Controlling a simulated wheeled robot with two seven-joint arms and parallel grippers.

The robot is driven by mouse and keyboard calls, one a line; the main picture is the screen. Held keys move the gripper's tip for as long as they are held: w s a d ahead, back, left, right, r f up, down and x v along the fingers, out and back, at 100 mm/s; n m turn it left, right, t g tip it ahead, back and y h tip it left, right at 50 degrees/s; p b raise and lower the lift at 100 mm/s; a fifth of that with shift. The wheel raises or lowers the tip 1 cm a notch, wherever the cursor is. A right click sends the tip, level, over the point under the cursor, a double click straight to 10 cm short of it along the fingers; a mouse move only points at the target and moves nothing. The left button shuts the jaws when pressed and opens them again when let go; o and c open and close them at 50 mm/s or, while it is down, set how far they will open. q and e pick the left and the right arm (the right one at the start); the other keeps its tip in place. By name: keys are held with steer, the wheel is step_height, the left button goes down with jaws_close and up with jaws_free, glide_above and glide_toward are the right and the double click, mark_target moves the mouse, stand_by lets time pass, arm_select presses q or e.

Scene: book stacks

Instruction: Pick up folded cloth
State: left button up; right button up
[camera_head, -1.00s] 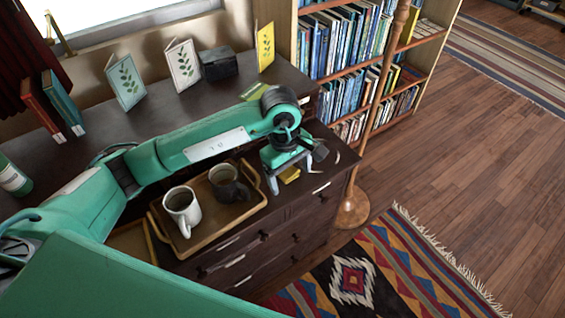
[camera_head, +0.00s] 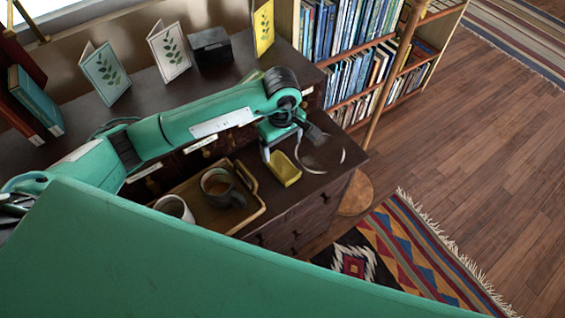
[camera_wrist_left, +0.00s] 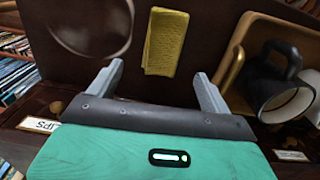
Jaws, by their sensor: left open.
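The folded cloth (camera_head: 284,169) is a small yellow rectangle lying flat on the dark cabinet top, between the tray and a dark round dish. In the left wrist view the yellow cloth (camera_wrist_left: 165,42) lies ahead of the fingertips, roughly between their lines, with its ribbed weave showing. My left gripper (camera_head: 281,146) points down by the cloth in the head view. It is open, and in the wrist view nothing is between its two grey fingers (camera_wrist_left: 158,73). I cannot tell its exact height above the top. My right gripper is not in view.
A wooden tray (camera_head: 254,214) with a dark mug (camera_head: 223,188) and a white mug (camera_head: 175,208) stands left of the cloth. The dark round dish (camera_head: 322,153) lies to its right. Cards and a black box (camera_head: 211,46) stand behind. A pole rises past the cabinet's right end.

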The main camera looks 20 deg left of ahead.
mark_target(280, 161)
arm_select(q)
steer(key=shift+w+f, duration=0.1)
steer(key=shift+f, duration=1.3)
steer(key=shift+s+a+f+p, duration=0.1)
steer(key=shift+f+p, duration=0.2)
steer(key=shift+f, duration=0.3)
steer(key=shift+s+a+f+p, duration=0.1)
steer(key=shift+f+p, duration=0.2)
steer(key=shift+f, duration=0.3)
step_height(280, 161, down, 2)
steer(key=shift+f, duration=0.25)
steer(key=shift+c, duration=0.6)
steer(key=c, duration=0.9)
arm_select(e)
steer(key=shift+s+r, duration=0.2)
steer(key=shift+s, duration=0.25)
